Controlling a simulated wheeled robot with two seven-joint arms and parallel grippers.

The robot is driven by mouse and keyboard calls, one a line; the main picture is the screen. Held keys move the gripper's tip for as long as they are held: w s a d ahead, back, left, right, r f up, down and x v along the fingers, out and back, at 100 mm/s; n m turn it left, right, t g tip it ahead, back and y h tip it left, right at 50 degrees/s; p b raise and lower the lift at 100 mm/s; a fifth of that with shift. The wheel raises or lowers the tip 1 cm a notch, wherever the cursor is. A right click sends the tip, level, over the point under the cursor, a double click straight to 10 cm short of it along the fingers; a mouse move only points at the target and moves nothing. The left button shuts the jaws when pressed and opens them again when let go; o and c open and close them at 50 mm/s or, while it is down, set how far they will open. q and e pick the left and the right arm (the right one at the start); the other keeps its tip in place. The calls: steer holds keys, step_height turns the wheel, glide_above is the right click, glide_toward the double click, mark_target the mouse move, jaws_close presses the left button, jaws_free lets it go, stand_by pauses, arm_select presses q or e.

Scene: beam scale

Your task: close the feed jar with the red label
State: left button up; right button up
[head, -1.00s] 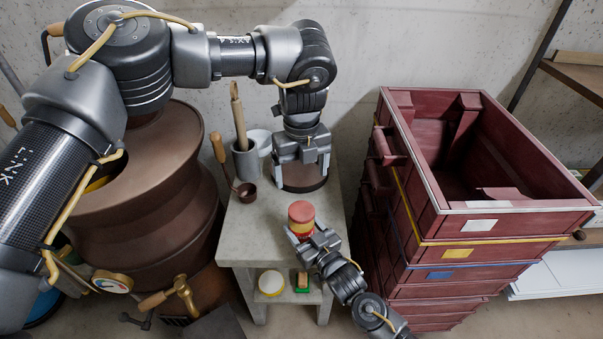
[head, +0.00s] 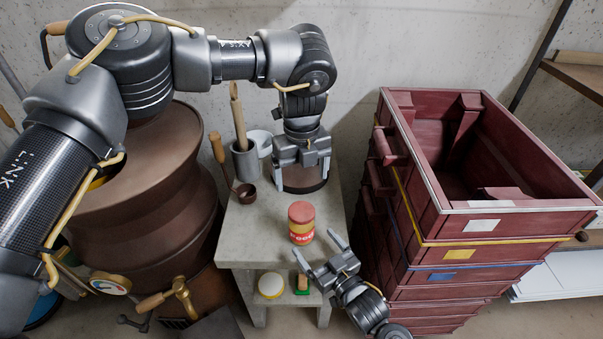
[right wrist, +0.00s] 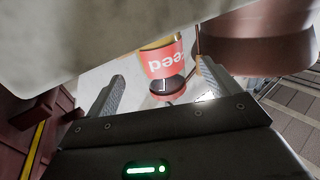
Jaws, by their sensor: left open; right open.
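The feed jar (head: 301,236) stands upright on the grey table, with a red label, yellow contents and a red lid (head: 301,211) on top. I cannot tell whether the lid is fully seated. In the right wrist view the jar (right wrist: 164,60) appears upside down, beyond and between the spread fingers. My right gripper (head: 323,255) is open and empty, to the jar's lower right and apart from it. My left gripper (head: 302,158) is open, at a round dark brown object (head: 303,183) at the table's back; its fingers hide part of that object.
The grey table (head: 250,242) has a holder (head: 245,160) with a wooden-handled tool and a small brown cup (head: 246,193) at left. Stacked dark red crates (head: 440,225) stand close at right. A large brown vessel (head: 150,200) stands left. The lower shelf holds small items.

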steer(key=shift+v, duration=1.9)
